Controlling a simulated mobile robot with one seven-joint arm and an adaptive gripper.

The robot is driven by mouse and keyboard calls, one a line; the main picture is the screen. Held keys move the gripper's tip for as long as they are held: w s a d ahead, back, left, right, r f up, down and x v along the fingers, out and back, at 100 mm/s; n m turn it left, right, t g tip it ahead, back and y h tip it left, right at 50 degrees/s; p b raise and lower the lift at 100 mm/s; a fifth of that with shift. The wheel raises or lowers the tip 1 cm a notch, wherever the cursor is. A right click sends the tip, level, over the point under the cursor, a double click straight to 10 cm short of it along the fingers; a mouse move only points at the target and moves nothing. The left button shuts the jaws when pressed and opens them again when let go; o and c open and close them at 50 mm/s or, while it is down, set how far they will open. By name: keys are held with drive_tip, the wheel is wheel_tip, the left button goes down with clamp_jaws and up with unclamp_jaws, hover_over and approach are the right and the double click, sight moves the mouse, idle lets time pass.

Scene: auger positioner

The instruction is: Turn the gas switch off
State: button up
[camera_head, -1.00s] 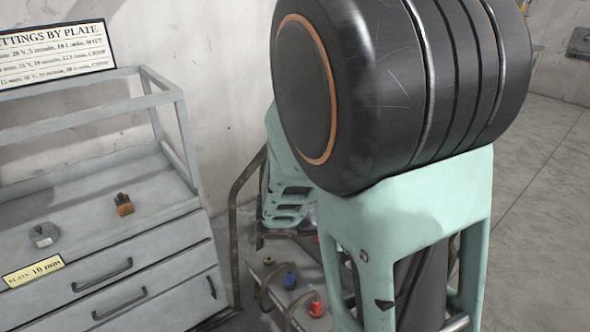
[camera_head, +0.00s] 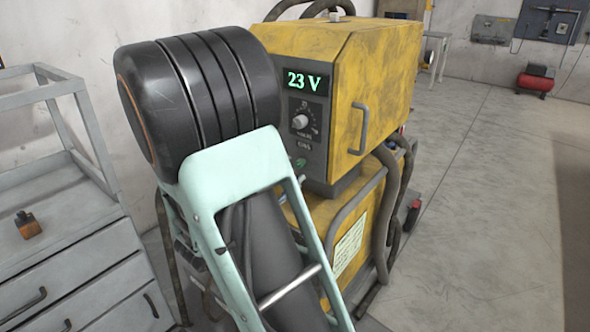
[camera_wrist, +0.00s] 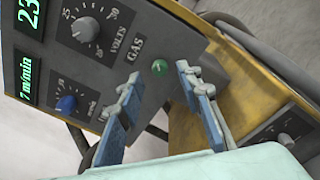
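The yellow machine (camera_head: 385,70) has a dark front panel with a 23 V display and a volts knob (camera_head: 300,122). In the wrist view, a small round green knob or light (camera_wrist: 159,67) sits beside the GAS label (camera_wrist: 137,46). I cannot tell its on or off position. My gripper (camera_wrist: 158,78) is open and empty, its two blue-padded fingers spread to either side of the green part. Contact with the panel cannot be told. In the head view my arm hides the gripper, and a green spot (camera_head: 300,162) shows low on the panel.
The wrist view also shows a grey volts knob (camera_wrist: 85,28), a blue knob (camera_wrist: 66,104) under a m/min display, and a lower panel with a small switch (camera_wrist: 285,138). Thick hoses hang beside the machine. A grey drawer cabinet (camera_head: 90,262) stands left. Floor at right is clear.

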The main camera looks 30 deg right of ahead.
sight(298, 165)
drive_tip(key=shift+x, duration=1.65)
clamp_jaws()
